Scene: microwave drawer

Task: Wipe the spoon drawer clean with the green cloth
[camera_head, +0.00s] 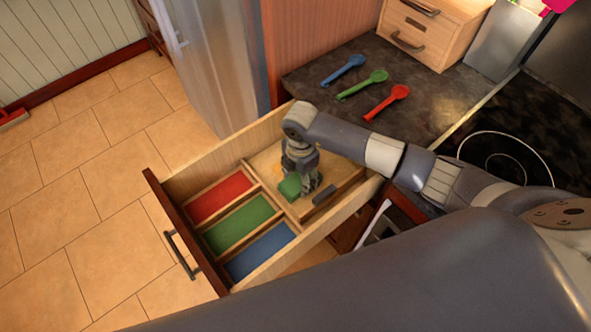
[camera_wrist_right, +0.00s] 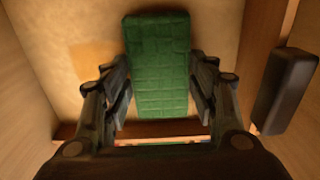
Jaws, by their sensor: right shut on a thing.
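The spoon drawer (camera_head: 172,190) stands pulled open, with red, green and blue lined compartments at its front and a bare wooden section behind them. My right gripper (camera_head: 303,185) reaches down into that rear section, shut on the green cloth (camera_head: 289,188). In the right wrist view the green cloth (camera_wrist_right: 158,65) is a folded block between the two fingers, over the drawer floor. An orange-yellow stain (camera_wrist_right: 95,62) shows on the floor left of the cloth. Whether the cloth touches the floor is hard to tell. My left gripper is not in view.
A dark block (camera_wrist_right: 284,90) lies beside the gripper in the drawer's rear section. Blue (camera_head: 343,70), green (camera_head: 362,84) and red (camera_head: 387,102) spoons lie on the dark counter (camera_head: 330,95) behind. The stove (camera_head: 520,140) is at right. The drawer walls stand close around the gripper.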

